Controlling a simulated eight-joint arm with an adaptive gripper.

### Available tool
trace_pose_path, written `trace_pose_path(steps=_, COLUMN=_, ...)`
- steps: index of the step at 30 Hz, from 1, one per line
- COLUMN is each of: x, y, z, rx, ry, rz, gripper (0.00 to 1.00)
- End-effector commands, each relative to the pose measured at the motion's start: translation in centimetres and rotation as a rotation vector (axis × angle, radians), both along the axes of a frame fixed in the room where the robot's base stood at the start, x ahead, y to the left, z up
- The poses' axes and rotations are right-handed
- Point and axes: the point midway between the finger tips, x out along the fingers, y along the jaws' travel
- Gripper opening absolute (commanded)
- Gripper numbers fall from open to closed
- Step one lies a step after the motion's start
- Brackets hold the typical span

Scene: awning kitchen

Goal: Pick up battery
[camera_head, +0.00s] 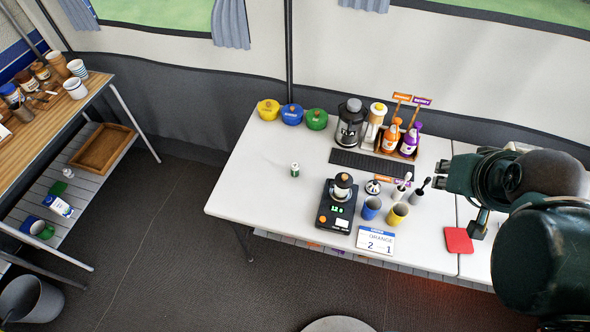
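A small upright cylinder with a green and white body, which looks like the battery (295,170), stands on the left part of the white table (245,190). Clear table surface surrounds it. My gripper (438,175) is above the right side of the table, well to the right of the cylinder. Its two fingers point left with a gap between them, and nothing shows between them. My arm hides part of the table's right end.
A black scale (337,206) with a jar stands right of the cylinder, near blue (371,208) and yellow (397,214) cups. A grinder (350,123), a dark mat (372,164) and sauce bottles (390,137) lie farther back. Coloured pots (291,115) line the back left.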

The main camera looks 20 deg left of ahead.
Motion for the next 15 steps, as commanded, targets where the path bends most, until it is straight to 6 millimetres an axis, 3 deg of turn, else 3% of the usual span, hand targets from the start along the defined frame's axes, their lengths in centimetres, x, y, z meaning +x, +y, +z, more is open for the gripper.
trace_pose_path(steps=1, x=0.00, y=0.00, z=0.00, rx=0.000, ry=0.000, rz=0.000, gripper=0.24)
trace_pose_path(steps=4, x=0.00, y=0.00, z=0.00, rx=0.000, ry=0.000, rz=0.000, gripper=0.37)
trace_pose_path(steps=15, x=0.06, y=0.06, z=0.00, rx=-0.001, ry=0.001, rz=0.003, gripper=0.37)
